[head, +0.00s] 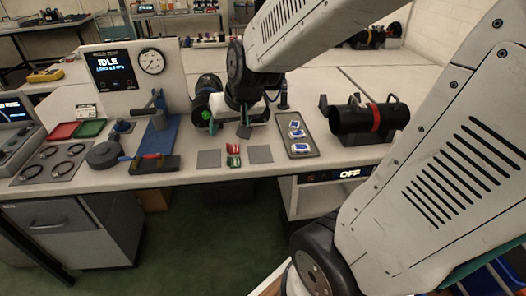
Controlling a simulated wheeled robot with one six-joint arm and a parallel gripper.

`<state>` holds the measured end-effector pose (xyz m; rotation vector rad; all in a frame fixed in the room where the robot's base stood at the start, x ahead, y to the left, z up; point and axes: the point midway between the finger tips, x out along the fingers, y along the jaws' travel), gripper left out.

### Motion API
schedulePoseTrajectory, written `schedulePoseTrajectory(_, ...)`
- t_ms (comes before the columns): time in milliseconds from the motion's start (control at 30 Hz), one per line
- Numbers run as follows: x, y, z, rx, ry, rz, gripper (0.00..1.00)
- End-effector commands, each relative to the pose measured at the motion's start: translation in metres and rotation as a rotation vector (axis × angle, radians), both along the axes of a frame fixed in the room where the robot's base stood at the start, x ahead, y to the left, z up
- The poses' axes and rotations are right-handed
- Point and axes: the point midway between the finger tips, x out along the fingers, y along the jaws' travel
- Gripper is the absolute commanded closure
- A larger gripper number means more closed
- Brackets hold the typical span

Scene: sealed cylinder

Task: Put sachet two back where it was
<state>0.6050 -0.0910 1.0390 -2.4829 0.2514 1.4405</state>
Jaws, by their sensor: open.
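Three small white-and-blue packets, which look like sachets, lie in a column on a dark grey tray (311,143): a far one (295,123), a middle one (297,133) and a near one (300,148). Any numbers on them are too small to read, so I cannot tell which is sachet two. My gripper (244,130) points down over the bench, left of the tray and apart from the packets. It is open, and I see nothing held in it. My wrist hides part of the bench behind it.
Red-and-green pieces (233,155) lie between a left grey pad (209,159) and a right grey pad (260,154), near the front edge. A black cylinder with a red band (376,118) stands right of the tray. A blue-based press (160,130) stands left.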

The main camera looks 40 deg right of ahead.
Motion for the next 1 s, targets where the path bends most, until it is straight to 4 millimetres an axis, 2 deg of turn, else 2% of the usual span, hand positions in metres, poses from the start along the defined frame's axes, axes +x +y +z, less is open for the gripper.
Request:
schedulePoseTrajectory(33,-0.021,0.018,0.014,-0.001,0.038,0.062,0.41)
schedulePoseTrajectory(167,-0.085,0.049,0.036,-0.017,0.181,0.187,0.41)
schedulePoseTrajectory(200,-0.103,0.054,0.041,-0.028,0.221,0.216,0.41)
schedulePoseTrajectory(300,-0.143,0.06,0.051,-0.052,0.306,0.266,0.41)
schedulePoseTrajectory(400,-0.169,0.062,0.057,-0.071,0.364,0.292,0.41)
schedulePoseTrajectory(533,-0.184,0.06,0.06,-0.084,0.398,0.302,0.41)
schedulePoseTrajectory(733,-0.185,0.06,0.06,-0.083,0.404,0.303,0.41)
schedulePoseTrajectory(767,-0.185,0.06,0.06,-0.083,0.404,0.303,0.44)
schedulePoseTrajectory(833,-0.185,0.06,0.06,-0.083,0.404,0.303,0.63)
schedulePoseTrajectory(1000,-0.185,0.06,0.06,-0.082,0.402,0.302,0.64)
